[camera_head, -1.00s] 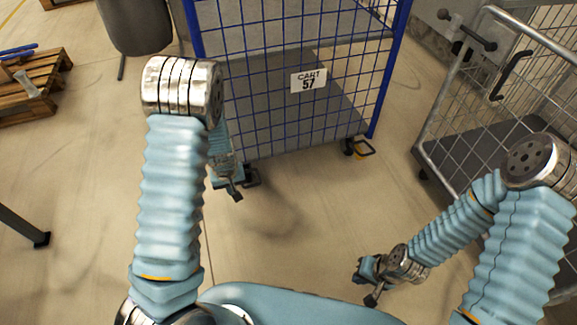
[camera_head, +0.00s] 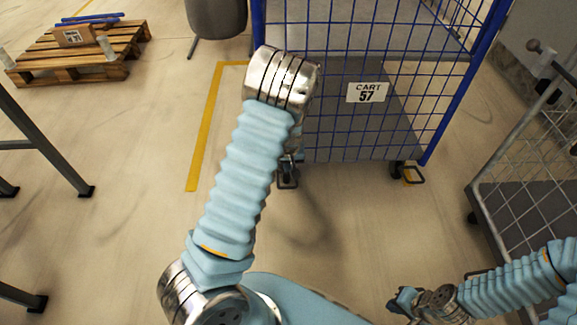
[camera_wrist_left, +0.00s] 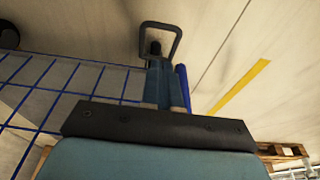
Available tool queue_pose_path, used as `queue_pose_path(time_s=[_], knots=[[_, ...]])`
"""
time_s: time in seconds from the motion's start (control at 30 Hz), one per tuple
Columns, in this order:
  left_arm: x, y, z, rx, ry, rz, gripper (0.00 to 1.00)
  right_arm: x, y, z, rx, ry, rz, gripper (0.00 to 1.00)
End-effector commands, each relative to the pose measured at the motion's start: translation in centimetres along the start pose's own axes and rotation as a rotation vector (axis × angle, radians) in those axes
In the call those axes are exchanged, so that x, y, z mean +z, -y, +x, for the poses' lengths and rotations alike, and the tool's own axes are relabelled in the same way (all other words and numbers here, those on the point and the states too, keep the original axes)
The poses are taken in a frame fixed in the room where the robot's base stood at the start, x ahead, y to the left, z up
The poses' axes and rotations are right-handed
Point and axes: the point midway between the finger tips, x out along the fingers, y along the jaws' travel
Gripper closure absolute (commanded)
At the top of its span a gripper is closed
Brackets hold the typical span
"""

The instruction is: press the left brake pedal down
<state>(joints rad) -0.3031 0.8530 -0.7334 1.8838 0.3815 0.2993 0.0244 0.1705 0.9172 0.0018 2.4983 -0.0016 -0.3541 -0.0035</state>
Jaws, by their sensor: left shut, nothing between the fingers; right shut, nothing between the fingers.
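The left brake pedal (camera_head: 288,181) is a dark loop on the caster at the front left corner of the blue cart (camera_head: 372,125). In the left wrist view the pedal (camera_wrist_left: 161,27) shows as a dark frame just beyond the fingertips of my left gripper (camera_wrist_left: 159,68). That gripper is shut and empty; I cannot tell whether it touches the pedal. In the head view my left arm mostly hides it. My right gripper (camera_head: 400,302) is shut and empty, low at the right, well away from the pedal.
The cart's other pedal (camera_head: 413,174) is at its front right caster. A grey mesh trolley (camera_head: 530,190) stands at the right. A wooden pallet (camera_head: 112,67) and grey bin (camera_head: 216,17) are at the back left. Dark table legs (camera_head: 55,150) stand left. The floor before the cart is clear.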

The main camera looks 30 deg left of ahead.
Motion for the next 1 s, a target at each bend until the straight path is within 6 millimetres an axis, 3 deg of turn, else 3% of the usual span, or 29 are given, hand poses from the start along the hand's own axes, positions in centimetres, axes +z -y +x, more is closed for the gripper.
queue_pose_path(time_s=[0.03,0.2,0.4,0.6,1.0], knots=[[0.2,0.1,1.6,-0.002,0.003,-0.002,1.00,0.0,-0.2,0.6,-0.001,0.001,0.000,1.00],[0.1,0.1,5.2,-0.001,0.002,-0.002,1.00,0.1,-0.4,1.4,-0.003,0.003,-0.001,1.00],[1.0,0.1,8.3,-0.001,0.002,-0.002,1.00,0.1,-0.5,2.0,-0.005,0.006,-0.001,1.00],[1.5,0.0,9.7,0.000,0.000,0.000,1.00,0.2,-0.6,2.3,-0.006,0.007,-0.002,1.00],[1.6,0.0,9.8,0.001,-0.001,0.000,1.00,0.2,-0.6,2.3,-0.006,0.007,-0.002,1.00]])
